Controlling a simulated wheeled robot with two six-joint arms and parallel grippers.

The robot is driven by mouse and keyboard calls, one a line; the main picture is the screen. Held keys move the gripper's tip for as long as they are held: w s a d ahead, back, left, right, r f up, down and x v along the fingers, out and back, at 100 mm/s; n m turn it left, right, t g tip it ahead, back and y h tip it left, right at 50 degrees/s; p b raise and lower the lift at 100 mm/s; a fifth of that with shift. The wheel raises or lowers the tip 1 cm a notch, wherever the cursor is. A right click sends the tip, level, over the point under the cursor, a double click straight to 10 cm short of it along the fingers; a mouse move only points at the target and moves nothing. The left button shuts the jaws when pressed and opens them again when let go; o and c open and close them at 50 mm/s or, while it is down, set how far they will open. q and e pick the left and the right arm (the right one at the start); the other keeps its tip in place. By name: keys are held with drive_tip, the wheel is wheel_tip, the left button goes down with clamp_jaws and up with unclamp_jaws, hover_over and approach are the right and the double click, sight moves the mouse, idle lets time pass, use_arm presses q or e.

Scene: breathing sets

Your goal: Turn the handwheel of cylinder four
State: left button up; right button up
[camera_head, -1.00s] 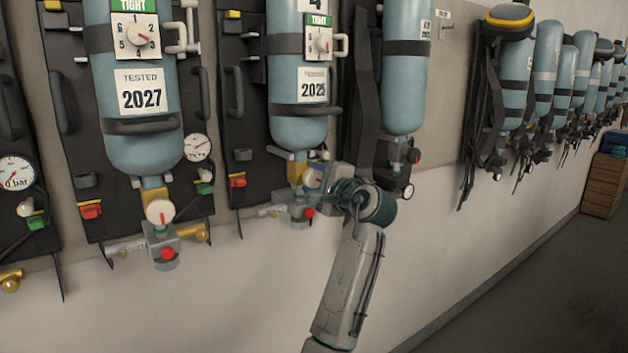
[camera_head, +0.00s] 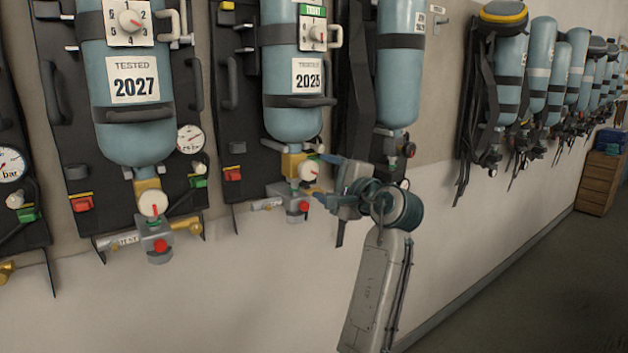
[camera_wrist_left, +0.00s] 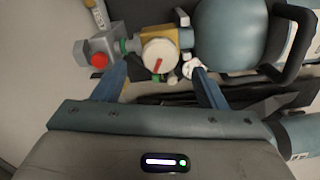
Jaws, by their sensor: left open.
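Cylinder four (camera_head: 292,75) is the blue bottle with the 2025 tag on the middle dark backplate, upside down with its valve below. Its handwheel (camera_head: 308,171) is a round cream knob with a red mark, on the brass valve. The same handwheel (camera_wrist_left: 159,56) faces the left wrist camera. My left gripper (camera_head: 322,178) is open and empty, just right of the handwheel. In the wrist view its fingers (camera_wrist_left: 158,75) stand on either side of the handwheel; whether they touch it I cannot tell. My right gripper is not in view.
A grey block with a red button (camera_head: 296,203) hangs below the valve; it also shows in the wrist view (camera_wrist_left: 99,54). The 2027 cylinder (camera_head: 135,100) with its own handwheel (camera_head: 153,203) hangs to the left. Another cylinder (camera_head: 400,65) hangs at right. Floor at right is clear.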

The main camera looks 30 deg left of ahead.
use_arm(q)
drive_tip(key=b+v, duration=0.1)
drive_tip(key=v, duration=0.3)
drive_tip(key=shift+d, duration=0.1)
idle(0.7)
idle(2.7)
idle(0.9)
